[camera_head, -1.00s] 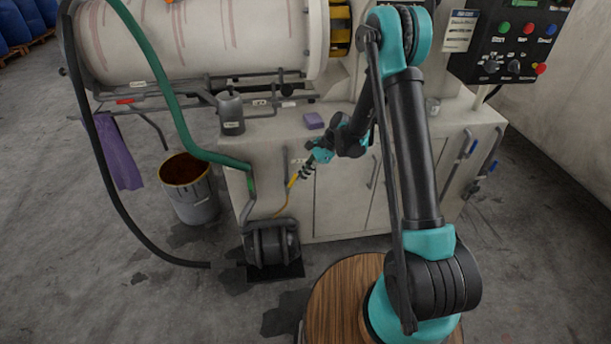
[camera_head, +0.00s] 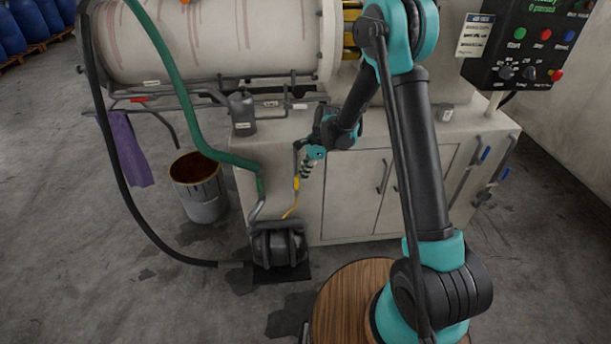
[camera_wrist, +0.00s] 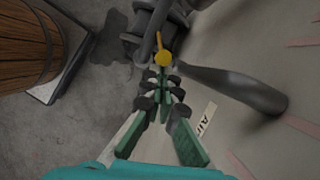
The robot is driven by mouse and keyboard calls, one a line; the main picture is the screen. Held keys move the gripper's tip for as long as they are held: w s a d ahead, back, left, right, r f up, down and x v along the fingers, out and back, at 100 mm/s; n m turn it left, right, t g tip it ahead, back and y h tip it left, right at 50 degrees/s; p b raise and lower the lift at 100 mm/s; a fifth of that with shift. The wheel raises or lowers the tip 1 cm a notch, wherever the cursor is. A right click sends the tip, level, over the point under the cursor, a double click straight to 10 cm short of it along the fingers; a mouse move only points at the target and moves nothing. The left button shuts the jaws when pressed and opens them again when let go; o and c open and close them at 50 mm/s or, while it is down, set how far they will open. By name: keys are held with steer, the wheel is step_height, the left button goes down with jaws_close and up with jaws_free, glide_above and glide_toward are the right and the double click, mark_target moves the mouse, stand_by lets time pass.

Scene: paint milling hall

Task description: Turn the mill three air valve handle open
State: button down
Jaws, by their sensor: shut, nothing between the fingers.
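A small yellow valve part (camera_head: 297,184) sits low at the left of the mill cabinet front, with a thin yellow line running down from it. In the wrist view it shows as a yellow knob with an orange stem (camera_wrist: 163,57), just beyond my fingertips. My gripper (camera_head: 304,177) points downward beside it, close to the cabinet front. In the wrist view the green and black fingers of my gripper (camera_wrist: 161,76) converge and are shut with nothing between them. Whether the tips touch the yellow part, I cannot tell. A white label reading "Air" (camera_wrist: 206,121) is on the cabinet.
A dark pump (camera_head: 278,246) stands on the floor below the valve. A dark grey pipe (camera_wrist: 240,88) crosses close to my fingers at the right of the wrist view. A green hose (camera_head: 185,105), a bucket (camera_head: 207,205) and a wooden barrel (camera_wrist: 25,45) are nearby.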

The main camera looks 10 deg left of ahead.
steer(key=w+d+f+v, duration=0.1)
steer(key=d+v, duration=0.1)
steer(key=v, duration=0.9)
steer(key=s+d+r+n+t, duration=0.25)
steer(key=s+d+r, duration=0.2)
steer(key=d, duration=0.45)
steer(key=s+d+n+t+h, duration=0.1)
steer(key=s+d+n+h, duration=0.1)
steer(key=s+d+n, duration=0.3)
steer(key=s+d+f+n+t+h, duration=0.1)
steer(key=s+d+n, duration=0.4)
steer(key=s+d, duration=0.6)
steer(key=s+t, duration=0.1)
steer(key=s, duration=0.5)
steer(key=shift+d+f+h, duration=0.25)
steer(key=shift+d+h, duration=0.1)
steer(key=shift+h, duration=0.05)
steer(key=shift+n, duration=0.25)
